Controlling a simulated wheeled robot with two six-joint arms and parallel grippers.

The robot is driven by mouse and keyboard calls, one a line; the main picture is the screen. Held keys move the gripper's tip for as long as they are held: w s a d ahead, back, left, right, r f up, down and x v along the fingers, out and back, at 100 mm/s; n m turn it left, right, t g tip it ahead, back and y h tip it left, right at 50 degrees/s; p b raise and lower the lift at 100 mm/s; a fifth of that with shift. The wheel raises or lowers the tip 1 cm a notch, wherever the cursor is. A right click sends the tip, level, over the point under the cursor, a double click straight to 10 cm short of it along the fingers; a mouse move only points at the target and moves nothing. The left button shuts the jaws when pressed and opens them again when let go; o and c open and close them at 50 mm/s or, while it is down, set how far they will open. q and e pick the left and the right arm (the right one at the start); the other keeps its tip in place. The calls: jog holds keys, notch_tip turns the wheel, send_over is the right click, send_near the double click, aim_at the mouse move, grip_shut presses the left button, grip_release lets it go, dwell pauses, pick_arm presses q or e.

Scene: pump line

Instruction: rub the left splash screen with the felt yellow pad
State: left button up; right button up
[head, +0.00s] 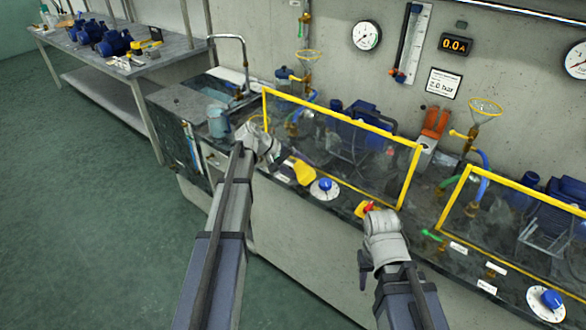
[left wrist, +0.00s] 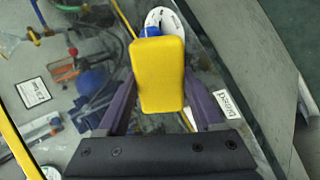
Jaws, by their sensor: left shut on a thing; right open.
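The left splash screen (head: 338,152) is a clear panel in a yellow frame, standing along the bench front in the head view. The yellow pad (head: 303,171) is in my left gripper (head: 285,158), low in front of the screen's left part. In the left wrist view the pad (left wrist: 158,75) sits between the purple fingers (left wrist: 158,100), which are shut on it. I cannot tell whether the pad touches the screen. My right gripper (head: 364,266) is open, in front of the bench, right of the left gripper; its fingers are partly hidden.
A second yellow-framed screen (head: 520,225) stands to the right. A blue dial (head: 324,188) and a red knob (head: 366,209) are on the bench front. A blue-grey cup (head: 218,123) stands at left by the tap. Pumps and pipes fill the space behind the screens.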

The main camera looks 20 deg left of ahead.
aim_at(311, 137)
pick_arm(q)
jog(key=n+t+b, duration=0.1)
jog(key=t, duration=0.1)
jog(key=n+t+b, duration=0.1)
jog(key=r+n+t+h+b, duration=0.1)
jog(key=t+b, duration=0.1)
jog(key=shift+w+d+n+t, duration=0.2)
jog(key=shift+d+n+t, duration=0.1)
jog(key=shift+d+n, duration=0.1)
jog(key=a+r+n+t+b, duration=0.1)
jog(key=t, duration=0.1)
jog(key=a+r+n+t+y+b, duration=0.1)
jog(key=t+b, duration=0.1)
jog(key=w+a+r+n+t+y+b, duration=0.1)
jog(key=t+b, duration=0.1)
jog(key=shift+a+n, duration=0.4)
jog(key=shift+w+a+r+t+y, duration=0.1)
jog(key=shift+a+r+t+y, duration=0.2)
jog(key=shift+a+t, duration=0.1)
pick_arm(e)
notch_tip(311, 137, down, 11)
pick_arm(q)
jog(key=shift+w, duration=0.1)
jog(key=shift+x, duration=2.9)
jog(key=shift+x, duration=0.8)
jog(key=shift+d, duration=0.15)
